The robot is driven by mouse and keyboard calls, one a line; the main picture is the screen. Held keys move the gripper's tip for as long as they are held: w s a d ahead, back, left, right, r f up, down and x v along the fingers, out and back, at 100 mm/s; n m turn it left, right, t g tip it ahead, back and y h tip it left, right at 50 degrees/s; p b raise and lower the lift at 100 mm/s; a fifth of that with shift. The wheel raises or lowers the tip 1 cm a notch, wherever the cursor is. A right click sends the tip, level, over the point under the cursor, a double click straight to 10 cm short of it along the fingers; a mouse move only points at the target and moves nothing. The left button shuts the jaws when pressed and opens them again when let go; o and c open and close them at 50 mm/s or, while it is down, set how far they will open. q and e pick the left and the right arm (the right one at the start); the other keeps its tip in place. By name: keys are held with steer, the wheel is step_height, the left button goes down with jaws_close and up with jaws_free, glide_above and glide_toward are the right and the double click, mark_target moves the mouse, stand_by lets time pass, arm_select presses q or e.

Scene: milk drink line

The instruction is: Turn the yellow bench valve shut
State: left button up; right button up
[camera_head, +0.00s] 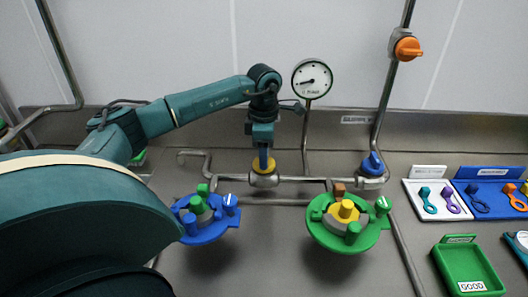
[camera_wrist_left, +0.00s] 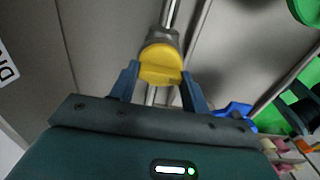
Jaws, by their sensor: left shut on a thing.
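The yellow bench valve (camera_head: 264,165) sits on the pipe at the back of the bench, below and left of the gauge. In the left wrist view its yellow knob (camera_wrist_left: 160,64) lies between the two fingers. My left gripper (camera_head: 264,155) points down onto the valve from above and is shut on its knob. In the left wrist view the left gripper (camera_wrist_left: 158,88) has one finger on each side of the knob. The fingers partly hide the knob in the head view. My right gripper is not in view.
A round gauge (camera_head: 312,79) stands on a post beside my left wrist. A blue valve (camera_head: 372,165) and an orange valve (camera_head: 407,49) are to the right. A blue fixture (camera_head: 207,232) and a green fixture (camera_head: 326,237) stand in front. A green GOOD tray (camera_head: 469,269) is at right.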

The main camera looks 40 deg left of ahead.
arm_select(q)
steer(key=o, duration=1)
steer(key=shift+r, duration=0.1)
step_height(320, 180, up, 13)
steer(key=shift+b, duration=0.35)
